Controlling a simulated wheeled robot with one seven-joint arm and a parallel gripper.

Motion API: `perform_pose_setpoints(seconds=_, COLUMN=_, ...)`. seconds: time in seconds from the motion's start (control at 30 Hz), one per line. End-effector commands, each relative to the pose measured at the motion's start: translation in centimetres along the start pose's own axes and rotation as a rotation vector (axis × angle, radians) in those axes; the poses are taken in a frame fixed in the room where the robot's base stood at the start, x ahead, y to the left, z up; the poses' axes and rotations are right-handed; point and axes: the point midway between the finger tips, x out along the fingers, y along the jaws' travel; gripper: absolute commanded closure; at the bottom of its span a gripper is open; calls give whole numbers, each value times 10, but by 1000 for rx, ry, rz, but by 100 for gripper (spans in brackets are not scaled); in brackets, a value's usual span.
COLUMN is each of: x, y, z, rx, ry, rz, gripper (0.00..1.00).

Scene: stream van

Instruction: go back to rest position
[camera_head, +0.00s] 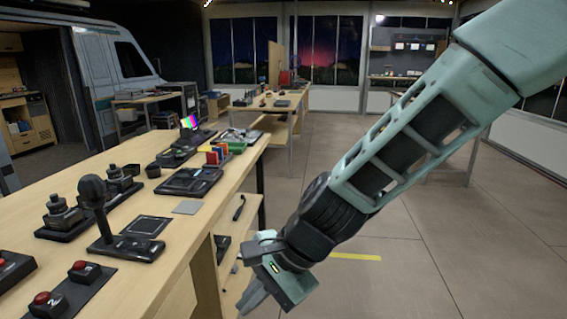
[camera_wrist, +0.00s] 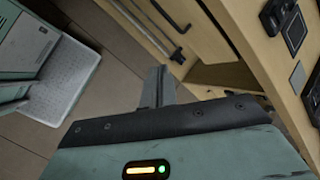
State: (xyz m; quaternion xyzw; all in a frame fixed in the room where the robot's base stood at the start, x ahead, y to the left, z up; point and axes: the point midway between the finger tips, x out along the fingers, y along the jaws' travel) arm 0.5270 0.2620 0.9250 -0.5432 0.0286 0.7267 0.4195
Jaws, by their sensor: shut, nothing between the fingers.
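My gripper (camera_head: 255,297) is at the lower middle of the head view, at the end of my green arm, which reaches in from the upper right. It hangs beside the right edge of the long wooden table (camera_head: 150,275), over the floor side. In the wrist view my gripper (camera_wrist: 158,80) shows its fingers together, with nothing between them. The table's wooden side and open shelf (camera_wrist: 212,78) appear just beyond the fingers. I cannot tell from the frames whether the gripper touches the table.
The table bears a black joystick (camera_head: 94,195), red buttons (camera_head: 83,270), a grey square (camera_head: 187,208) and a small colour-bar screen (camera_head: 189,122). Grey floor (camera_head: 450,265) with a yellow strip (camera_head: 356,256) is clear on the right. More tables stand behind; a van (camera_head: 110,60) is at left.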

Motion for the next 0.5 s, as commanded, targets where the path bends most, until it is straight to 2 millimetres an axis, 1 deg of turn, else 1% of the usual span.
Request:
perform_pose_setpoints(seconds=0.03, x=-30, y=14, z=18, rx=-163, ry=20, rz=47, gripper=100)
perform_pose_setpoints(seconds=0.07, x=-42, y=26, z=25, rx=-262, ry=29, rz=82, gripper=100)
perform_pose_setpoints(seconds=0.1, x=-59, y=42, z=33, rx=-394, ry=40, rz=131, gripper=100)
perform_pose_setpoints(seconds=0.17, x=-84, y=67, z=42, rx=-584, ry=54, rz=208, gripper=100)
perform_pose_setpoints(seconds=0.2, x=-100, y=84, z=46, rx=-702, ry=62, rz=260, gripper=100)
perform_pose_setpoints(seconds=0.3, x=-136, y=121, z=50, rx=-957, ry=74, rz=389, gripper=100)
perform_pose_setpoints(seconds=0.4, x=-163, y=149, z=50, rx=-1139, ry=76, rz=497, gripper=100)
perform_pose_setpoints(seconds=0.5, x=-179, y=168, z=48, rx=-1251, ry=73, rz=571, gripper=100)
